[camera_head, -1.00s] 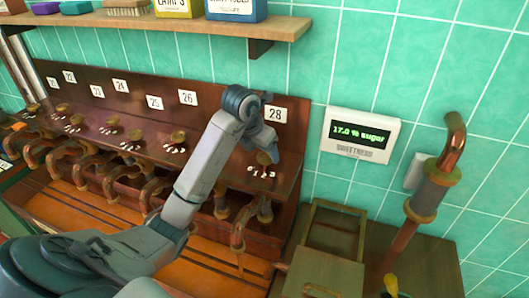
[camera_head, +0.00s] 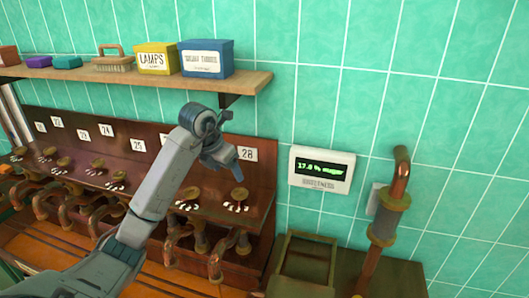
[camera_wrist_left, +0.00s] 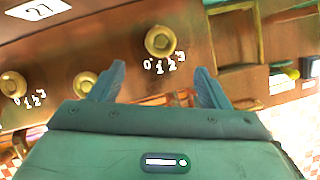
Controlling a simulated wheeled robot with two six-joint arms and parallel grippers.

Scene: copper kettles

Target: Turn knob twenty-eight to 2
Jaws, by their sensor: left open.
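Knob twenty-eight (camera_head: 239,194) is a round brass knob on the dark wooden ledge below the number plate 28 (camera_head: 247,154). White numerals lie in front of it. In the left wrist view, the rightmost knob (camera_wrist_left: 160,41), which appears to be this one, has 0, 1, 2, 3 beneath it. Its exact pointing is too small to read. My left gripper (camera_head: 228,168) is above and slightly left of the knob, apart from it. In the wrist view the left gripper's fingers (camera_wrist_left: 160,85) are spread and empty, with the knob beyond them. My right gripper is out of view.
More brass knobs (camera_head: 190,193) run left along the ledge, with copper taps (camera_head: 215,262) below. A sugar display (camera_head: 321,168) reading 17.0 % hangs on the tiled wall. A shelf with boxes (camera_head: 206,58) is above. An upright copper pipe (camera_head: 387,215) stands at right.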

